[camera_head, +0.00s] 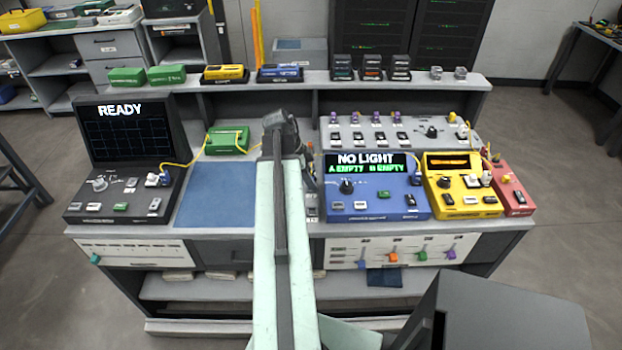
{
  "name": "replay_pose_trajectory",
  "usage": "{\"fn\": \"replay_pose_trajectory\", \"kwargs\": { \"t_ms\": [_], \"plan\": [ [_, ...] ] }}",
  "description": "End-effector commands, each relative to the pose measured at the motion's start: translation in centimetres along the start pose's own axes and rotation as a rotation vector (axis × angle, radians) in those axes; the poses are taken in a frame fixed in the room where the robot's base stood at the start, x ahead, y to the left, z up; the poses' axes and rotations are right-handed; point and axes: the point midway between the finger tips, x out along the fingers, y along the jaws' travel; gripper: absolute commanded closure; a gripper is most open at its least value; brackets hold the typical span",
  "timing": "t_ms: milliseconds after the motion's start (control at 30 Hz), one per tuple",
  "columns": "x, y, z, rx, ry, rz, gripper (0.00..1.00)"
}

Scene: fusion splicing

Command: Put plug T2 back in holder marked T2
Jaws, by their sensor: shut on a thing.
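My arm reaches forward over the middle of the bench. The dark wrist and gripper (309,177) show just right of the pale arm link, above the bench between the blue mat and the blue meter. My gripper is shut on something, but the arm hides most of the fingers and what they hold. I cannot make out plug T2. On the bench front are a white left panel (135,250) with a teal plug (95,259) at its left end, and a white right panel (345,250) with blue, orange, green and purple plugs. Their marks are too small to read, so I cannot pick out holder T2.
A black tester (128,150) reading READY stands left of the blue mat (215,195). The blue meter (372,190) reads NO LIGHT, A EMPTY, B EMPTY. Yellow (462,190) and red (510,185) units stand right of it. A yellow cable runs to the green box (228,140).

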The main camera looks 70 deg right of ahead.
Motion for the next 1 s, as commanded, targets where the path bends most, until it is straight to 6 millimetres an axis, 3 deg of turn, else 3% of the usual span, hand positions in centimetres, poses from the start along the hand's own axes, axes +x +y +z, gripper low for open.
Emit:
{"fn": "replay_pose_trajectory", "kwargs": {
  "t_ms": [133,167,233,267,667,1000],
  "plan": [
    [0.1,0.0,0.1,0.0,0.0,0.0,1.0],
    [0.1,0.0,0.1,0.0,0.0,0.0,0.73],
    [0.1,0.0,0.1,0.0,0.0,0.0,0.53],
    [0.1,0.0,0.1,0.0,0.0,0.0,0.5],
    [-0.6,0.0,0.0,-0.001,0.0,0.0,0.5],
    [-6.5,-0.1,-0.2,-0.002,0.0,-0.001,0.5]
  ]
}}
